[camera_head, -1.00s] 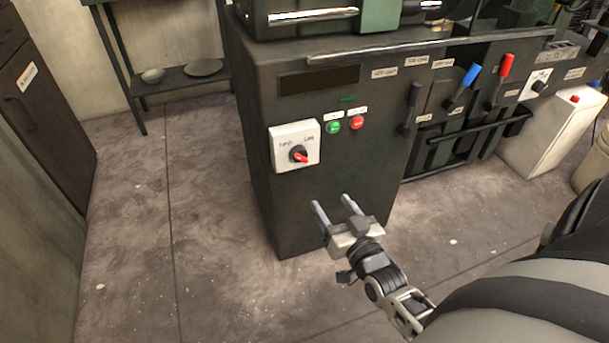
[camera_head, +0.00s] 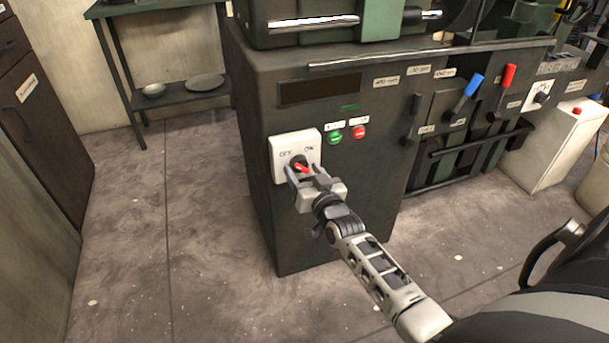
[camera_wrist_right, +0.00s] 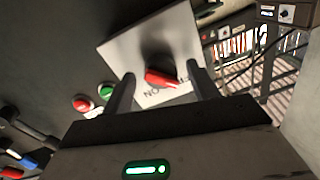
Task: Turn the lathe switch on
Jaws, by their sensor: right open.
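The lathe switch is a white square plate (camera_head: 282,146) with a red-tipped rotary knob (camera_head: 299,163), on the front of the dark lathe cabinet (camera_head: 330,230). OFF is printed at its upper left and ON at its upper right. My right gripper (camera_head: 304,176) is open at the plate, its fingers on either side of the knob. In the right wrist view the red knob (camera_wrist_right: 163,78) shows between the two spread fingers (camera_wrist_right: 160,92), with a gap on each side. Contact cannot be made out. My left gripper is not in view.
A green button (camera_head: 334,138) and a red button (camera_head: 359,132) sit right of the switch. Black, blue (camera_head: 473,84) and red (camera_head: 509,76) levers stand farther right. A shelf (camera_head: 180,94) with dishes is at the back left. The floor left of the cabinet is clear.

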